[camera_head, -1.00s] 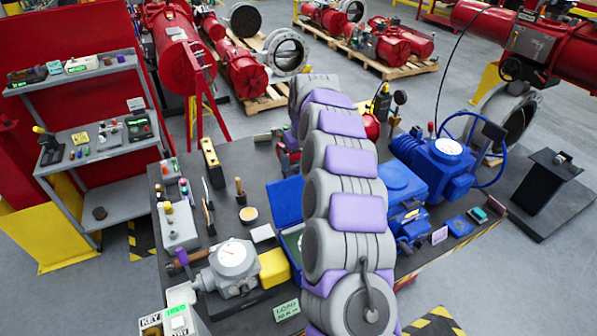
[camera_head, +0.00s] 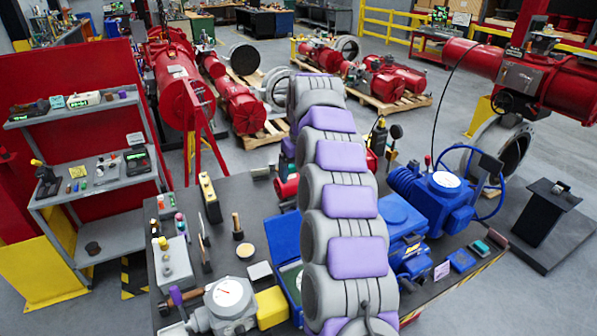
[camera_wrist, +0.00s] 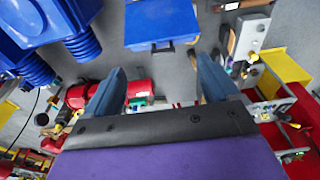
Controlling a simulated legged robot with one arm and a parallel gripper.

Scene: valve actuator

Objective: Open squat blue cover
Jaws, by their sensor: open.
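A squat blue housing with a flat blue top (camera_head: 398,214) stands on the workbench, just right of my arm in the head view. Large blue parts with ribbed cylinders (camera_wrist: 82,45) fill the top left of the wrist view. A blue case (camera_head: 286,238) stands left of my arm with its lid raised, partly hidden by the arm. A blue panel with a dark latch (camera_wrist: 162,25) shows at the top of the wrist view. I cannot tell which blue part is the cover. My gripper (camera_wrist: 160,88) is open and empty, its fingers apart from these parts. The arm hides it in the head view.
A blue actuator with a white dial (camera_head: 445,190) and handwheel stands at the right. A grey gauge unit (camera_head: 230,300) is at the front left. A grey control box (camera_head: 172,262) and small tools crowd the left side. A red cylinder (camera_wrist: 130,92) lies beyond my fingers.

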